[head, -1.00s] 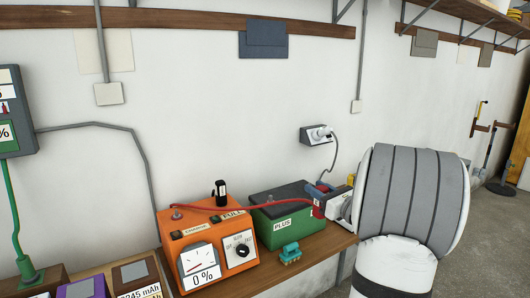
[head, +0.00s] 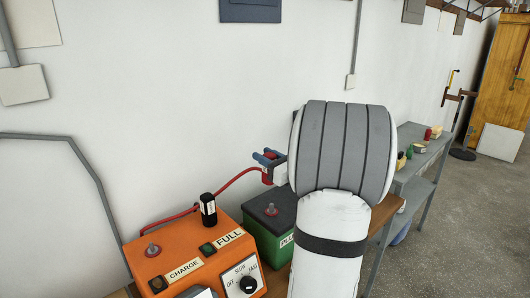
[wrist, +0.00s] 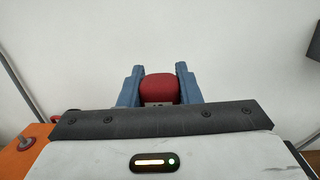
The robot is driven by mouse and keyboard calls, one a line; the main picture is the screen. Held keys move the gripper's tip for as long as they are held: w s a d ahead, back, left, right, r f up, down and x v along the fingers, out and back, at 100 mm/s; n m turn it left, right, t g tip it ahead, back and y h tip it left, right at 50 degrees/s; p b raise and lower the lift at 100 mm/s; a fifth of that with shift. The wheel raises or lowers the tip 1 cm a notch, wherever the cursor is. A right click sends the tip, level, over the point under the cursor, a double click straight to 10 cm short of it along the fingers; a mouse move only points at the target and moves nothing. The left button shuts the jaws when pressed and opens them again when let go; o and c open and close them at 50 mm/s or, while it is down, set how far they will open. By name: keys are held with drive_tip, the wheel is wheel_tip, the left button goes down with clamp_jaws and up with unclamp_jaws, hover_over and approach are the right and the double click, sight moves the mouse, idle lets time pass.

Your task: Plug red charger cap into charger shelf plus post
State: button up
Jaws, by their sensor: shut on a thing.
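My gripper (head: 264,158), with blue fingers, is shut on the red charger cap (head: 267,176) in the head view. The wrist view shows the red cap (wrist: 158,88) between both blue fingers. A red cable (head: 225,184) runs from the cap down left behind the orange charger (head: 190,262). A bare metal post with a red base (head: 152,249) stands on the charger's left top; it also shows in the wrist view (wrist: 26,141). The cap is held in the air, apart from this post. Another red-based post (head: 270,209) stands on the green battery (head: 268,237), below the cap.
A black cap (head: 208,208) stands upright on the orange charger's back right. My arm hides part of the battery and bench. A grey shelf table (head: 425,160) with small items stands at the right. The wall behind is clear near the gripper.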

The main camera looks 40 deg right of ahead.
drive_tip(key=shift+s+r, duration=0.1)
drive_tip(key=shift+s, duration=0.05)
drive_tip(key=shift+s+d, duration=0.1)
drive_tip(key=shift+d, duration=0.1)
drive_tip(key=shift+s+d+f+b, duration=0.1)
drive_tip(key=shift+f+b, duration=0.25)
wheel_tip(320, 180, down, 5)
drive_tip(key=b, duration=0.4)
drive_tip(key=shift+f, duration=0.15)
drive_tip(key=shift+f+b, duration=2.25)
drive_tip(key=shift+b, duration=0.15)
idle(1.4)
drive_tip(key=o, duration=1.1)
drive_tip(key=shift+s, duration=0.1)
